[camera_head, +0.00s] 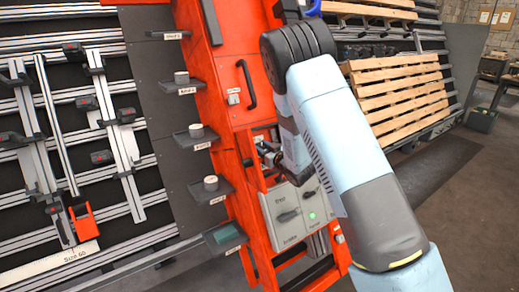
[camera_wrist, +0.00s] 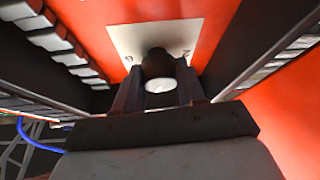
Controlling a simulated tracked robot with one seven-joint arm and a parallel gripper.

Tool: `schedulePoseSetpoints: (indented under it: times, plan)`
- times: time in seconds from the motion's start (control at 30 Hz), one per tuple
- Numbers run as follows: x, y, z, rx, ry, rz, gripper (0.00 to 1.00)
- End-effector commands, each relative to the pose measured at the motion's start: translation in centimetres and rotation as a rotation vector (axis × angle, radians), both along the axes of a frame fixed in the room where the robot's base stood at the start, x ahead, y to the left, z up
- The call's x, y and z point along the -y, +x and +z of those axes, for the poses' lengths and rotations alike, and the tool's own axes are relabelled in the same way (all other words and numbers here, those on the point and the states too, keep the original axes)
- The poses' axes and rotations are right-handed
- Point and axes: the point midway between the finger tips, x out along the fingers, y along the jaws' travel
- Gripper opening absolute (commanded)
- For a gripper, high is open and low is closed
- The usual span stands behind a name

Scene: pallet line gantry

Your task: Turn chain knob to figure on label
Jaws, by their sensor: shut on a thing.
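In the wrist view, a dark round knob (camera_wrist: 158,66) with a pale end stands out from a whitish plate (camera_wrist: 121,40) screwed to orange metal. My gripper (camera_wrist: 158,84) is shut on this knob, with one dark finger on each side. In the head view my gripper (camera_head: 268,153) is at the orange machine (camera_head: 228,130), just above a grey control panel (camera_head: 284,199). My arm and gripper hide most of the knob there. I cannot read any scale or pointer on the knob. A label reading "Size 60" (camera_head: 62,262) is at lower left.
The grey panel carries dark switches and a lit green lamp (camera_head: 312,215). Several small shelves (camera_head: 213,193) with white pieces stick out left of the machine. A black handle (camera_head: 247,85) is above the gripper. Metal rails fill the left; wooden pallets (camera_head: 397,90) stand right.

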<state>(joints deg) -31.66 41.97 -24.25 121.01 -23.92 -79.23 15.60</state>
Motion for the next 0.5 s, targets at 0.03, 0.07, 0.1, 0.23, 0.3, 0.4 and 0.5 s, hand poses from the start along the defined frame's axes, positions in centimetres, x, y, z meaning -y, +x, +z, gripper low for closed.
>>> schedulePoseSetpoints:
  times: [0.03,0.07,0.1,0.23,0.3,0.4,0.5]
  plan:
    - [-0.15,-0.12,-0.17,0.014,-0.025,0.021,0.09]
    - [-0.14,-0.12,-0.18,0.025,-0.042,0.031,0.09]
    - [-0.11,-0.11,-0.2,0.039,-0.064,0.045,0.09]
    - [-0.1,-0.13,-0.25,0.079,-0.126,0.084,0.09]
    - [-0.16,-0.15,-0.26,0.098,-0.153,0.103,0.09]
    - [-0.15,-0.14,-0.28,0.118,-0.185,0.122,0.09]
    - [-0.13,-0.15,-0.31,0.133,-0.209,0.137,0.09]
